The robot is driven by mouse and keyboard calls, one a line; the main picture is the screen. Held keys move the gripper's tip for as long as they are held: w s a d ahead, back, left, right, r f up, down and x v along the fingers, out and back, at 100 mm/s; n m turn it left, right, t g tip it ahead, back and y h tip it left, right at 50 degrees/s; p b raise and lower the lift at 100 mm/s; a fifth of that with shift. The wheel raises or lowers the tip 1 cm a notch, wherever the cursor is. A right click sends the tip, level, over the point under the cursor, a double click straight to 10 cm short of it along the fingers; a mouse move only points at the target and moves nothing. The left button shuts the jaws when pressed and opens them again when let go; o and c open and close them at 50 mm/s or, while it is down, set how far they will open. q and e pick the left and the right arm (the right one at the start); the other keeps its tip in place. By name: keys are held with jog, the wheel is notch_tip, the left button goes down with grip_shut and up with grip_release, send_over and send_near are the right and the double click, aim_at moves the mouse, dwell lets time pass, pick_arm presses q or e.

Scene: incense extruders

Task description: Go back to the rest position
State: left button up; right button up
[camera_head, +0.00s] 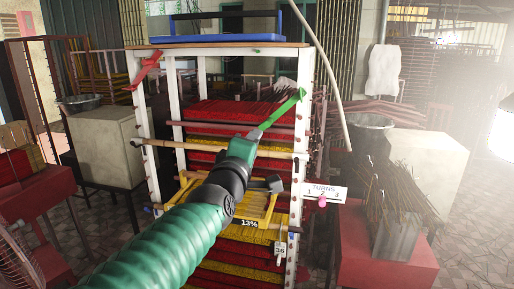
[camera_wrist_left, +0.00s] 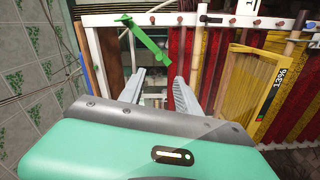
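My left arm reaches up from the bottom of the head view to the rack front. In the left wrist view my left gripper (camera_wrist_left: 158,75) is open, its two grey fingers apart with nothing between them. A green clip-like piece (camera_wrist_left: 145,38) lies beyond the fingertips, across a white post; it appears apart from them. In the head view a green piece (camera_head: 284,110) slants by the rack's right post. The white-posted rack (camera_head: 302,130) holds red and yellow incense bundles. A red piece (camera_head: 147,68) is on its left post. My right gripper is not in view.
A yellow-framed tray (camera_head: 262,222) marked 13% is on the rack, partly behind my arm. A blue tray (camera_head: 215,39) is on top. A red table (camera_head: 385,262) bears incense sticks at right. A grey box (camera_head: 107,145) stands left.

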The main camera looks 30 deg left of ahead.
pick_arm(q)
jog(key=s+d+f+m+g+h+p, duration=0.1)
jog(key=s+d+f+m+g+p, duration=0.15)
jog(key=f, duration=0.65)
jog(key=s+d+f+m+g+h+p, duration=0.1)
jog(key=s+d+f+m+g+h, duration=0.2)
jog(key=f, duration=0.6)
jog(key=s+d+f+m+g+p, duration=0.1)
jog(key=d+f+m+g, duration=0.15)
jog(key=f+m, duration=0.45)
jog(key=s+d+f+m+g+p, duration=0.2)
jog(key=s+f+m+g, duration=0.3)
jog(key=s+f, duration=1)
jog(key=shift+s+f+g, duration=0.35)
jog(key=shift+s+g, duration=0.55)
jog(key=shift+s, duration=0.05)
